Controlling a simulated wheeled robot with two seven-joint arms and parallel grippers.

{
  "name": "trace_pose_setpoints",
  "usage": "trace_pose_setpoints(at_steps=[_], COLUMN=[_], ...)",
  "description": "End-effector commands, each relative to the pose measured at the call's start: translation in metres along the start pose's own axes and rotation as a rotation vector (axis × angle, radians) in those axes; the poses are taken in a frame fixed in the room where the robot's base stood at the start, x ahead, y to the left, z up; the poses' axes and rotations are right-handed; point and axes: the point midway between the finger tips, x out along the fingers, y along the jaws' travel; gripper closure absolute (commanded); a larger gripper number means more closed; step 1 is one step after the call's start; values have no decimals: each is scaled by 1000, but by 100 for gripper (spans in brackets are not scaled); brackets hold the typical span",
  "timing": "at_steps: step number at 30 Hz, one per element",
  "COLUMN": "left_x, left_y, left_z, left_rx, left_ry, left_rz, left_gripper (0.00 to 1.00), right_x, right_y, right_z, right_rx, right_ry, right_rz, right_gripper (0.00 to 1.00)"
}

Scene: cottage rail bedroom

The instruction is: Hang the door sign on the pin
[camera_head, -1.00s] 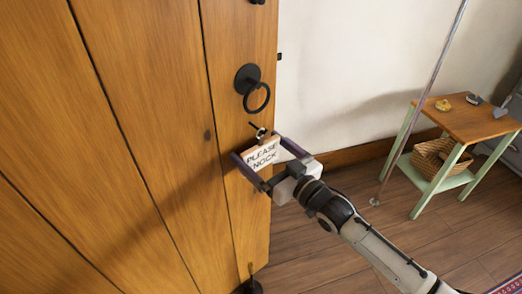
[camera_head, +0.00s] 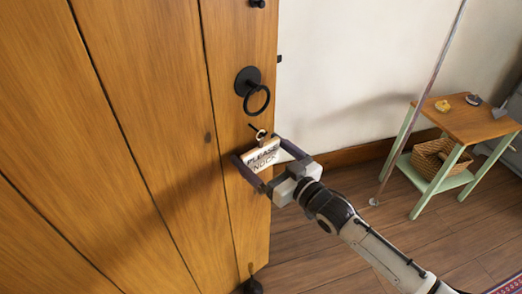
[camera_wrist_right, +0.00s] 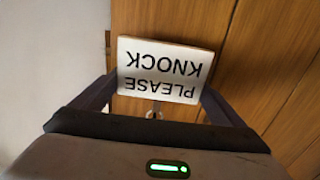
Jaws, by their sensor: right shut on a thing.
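The door sign (camera_head: 263,154) is a small pale board reading "PLEASE KNOCK" with a wood-coloured edge. My right gripper (camera_head: 262,171) is shut on its two sides, holding it tilted close to the wooden door. A small ring (camera_head: 261,134) stands at the sign's top edge. The thin dark pin (camera_head: 253,126) sticks out of the door just above, near the ring; I cannot tell whether the ring is around it. My left gripper is not in view.
The plank door (camera_head: 150,120) fills the left side. A black ring handle (camera_head: 257,98) hangs just above the pin. A small wooden-topped table (camera_head: 465,121) with a wicker basket (camera_head: 432,160) stands at right.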

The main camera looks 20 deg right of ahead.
Motion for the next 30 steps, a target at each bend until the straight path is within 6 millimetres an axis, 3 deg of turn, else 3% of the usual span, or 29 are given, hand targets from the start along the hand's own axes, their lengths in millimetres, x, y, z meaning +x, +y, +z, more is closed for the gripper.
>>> trace_pose_setpoints(at_steps=[1,10,11,20,23,30], left_x=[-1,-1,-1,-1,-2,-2], left_y=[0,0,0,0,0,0], left_z=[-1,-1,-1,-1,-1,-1], left_rx=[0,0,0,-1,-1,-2], left_ry=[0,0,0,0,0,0], left_rz=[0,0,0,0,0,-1], left_gripper=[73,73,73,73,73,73], right_x=[-2,-2,-2,-3,-14,-61], right_y=[-2,-2,-2,-1,-1,-1], right_z=[11,11,11,6,6,7], right_rx=[2,2,2,2,2,2], right_ry=[-27,-26,-26,-16,-16,-21], right_rz=[0,0,0,1,0,0], right_gripper=[30,30,2,0,0,0])
